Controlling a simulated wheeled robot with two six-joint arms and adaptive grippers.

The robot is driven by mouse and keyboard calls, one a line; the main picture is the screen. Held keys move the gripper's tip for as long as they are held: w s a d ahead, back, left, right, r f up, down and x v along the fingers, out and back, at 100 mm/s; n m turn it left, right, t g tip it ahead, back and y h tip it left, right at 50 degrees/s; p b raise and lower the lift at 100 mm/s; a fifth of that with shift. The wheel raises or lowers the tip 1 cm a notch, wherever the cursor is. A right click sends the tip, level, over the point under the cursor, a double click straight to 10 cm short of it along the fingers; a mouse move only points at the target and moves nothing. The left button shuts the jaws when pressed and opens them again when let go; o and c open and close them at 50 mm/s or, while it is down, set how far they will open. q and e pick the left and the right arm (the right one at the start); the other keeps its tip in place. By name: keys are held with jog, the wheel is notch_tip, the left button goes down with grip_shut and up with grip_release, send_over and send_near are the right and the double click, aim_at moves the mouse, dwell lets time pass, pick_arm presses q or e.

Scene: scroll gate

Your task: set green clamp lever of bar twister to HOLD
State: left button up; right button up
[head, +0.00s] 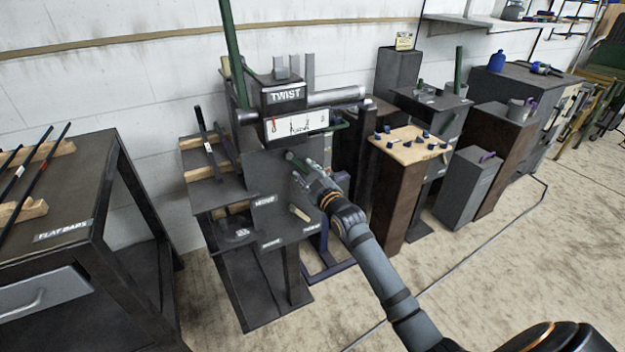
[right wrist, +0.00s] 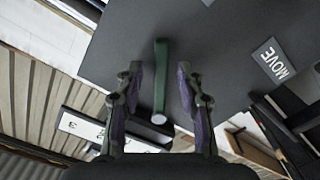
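The bar twister (head: 285,97) is a dark machine with a TWIST plate, standing left of centre in the head view. In the right wrist view a green lever (right wrist: 160,78) stands out from a dark panel with a round pale end. It lies between the two fingers of my right gripper (right wrist: 160,72), with a gap on each side. In the head view my right gripper (head: 303,172) is at the machine's front and largely hides the lever. My left gripper is not in view.
A bench marked FLAT BARS (head: 62,232) with dark bars on wooden rests stands at left. A wood-topped stand (head: 412,145) with small dark parts is right of my arm. A tall green handle (head: 232,50) rises above the machine.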

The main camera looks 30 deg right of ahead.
jog(key=s, duration=1.1)
jog(key=shift+d, duration=0.15)
